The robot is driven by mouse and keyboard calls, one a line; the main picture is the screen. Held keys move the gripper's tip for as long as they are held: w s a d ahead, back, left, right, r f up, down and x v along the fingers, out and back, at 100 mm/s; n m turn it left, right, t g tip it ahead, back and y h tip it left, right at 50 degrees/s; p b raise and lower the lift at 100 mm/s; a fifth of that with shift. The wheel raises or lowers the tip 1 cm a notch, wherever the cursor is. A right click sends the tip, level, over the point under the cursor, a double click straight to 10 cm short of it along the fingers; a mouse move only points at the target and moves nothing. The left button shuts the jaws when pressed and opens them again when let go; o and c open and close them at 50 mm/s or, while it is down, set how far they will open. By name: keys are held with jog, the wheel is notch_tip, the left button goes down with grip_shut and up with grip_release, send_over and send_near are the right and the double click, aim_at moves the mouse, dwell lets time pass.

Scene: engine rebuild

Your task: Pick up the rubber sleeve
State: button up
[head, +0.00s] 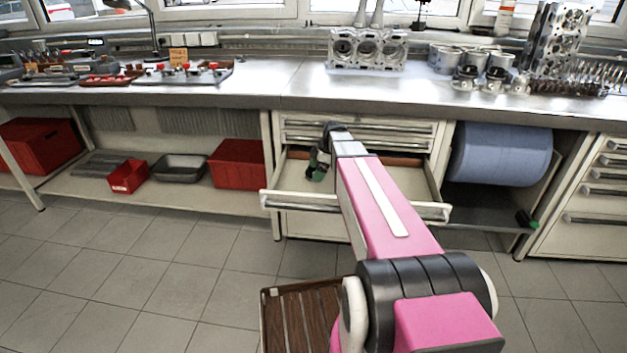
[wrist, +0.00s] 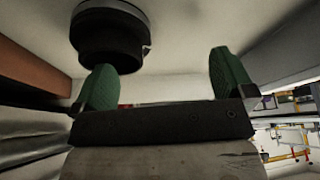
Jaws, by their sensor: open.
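The rubber sleeve appears to be the black, round, stepped piece (wrist: 110,35) on the pale drawer floor in the wrist view. It is ahead of my gripper (wrist: 163,75), just beyond the tip of the left green finger, not between the fingers. Whether that finger touches it I cannot tell. The fingers are spread apart with nothing between them. In the head view my gripper (head: 318,165) is down in the open drawer (head: 300,202) of the bench cabinet. I cannot make out the sleeve there; my arm and gripper cover part of the drawer.
A reddish-brown piece (wrist: 32,65) lines one side in the wrist view. Closed drawers (head: 390,130) sit above the open one. The worktop (head: 270,85) carries an engine block (head: 367,48) and other parts. A brown slatted crate (head: 300,315) is near my base. Floor to the left is clear.

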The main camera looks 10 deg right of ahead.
aim_at(310, 183)
jog(key=x, duration=0.3)
jog(key=shift+s+d+f, duration=0.15)
jog(key=shift+d+f, duration=0.05)
jog(key=shift+f, duration=0.05)
jog(key=shift+a+f, duration=0.1)
jog(key=shift+f, duration=0.05)
jog(key=shift+w, duration=0.2)
jog(key=c, duration=1.5)
jog(key=shift+w+a+f, duration=0.1)
jog(key=shift+a+f, duration=0.05)
jog(key=shift+c, duration=1.1)
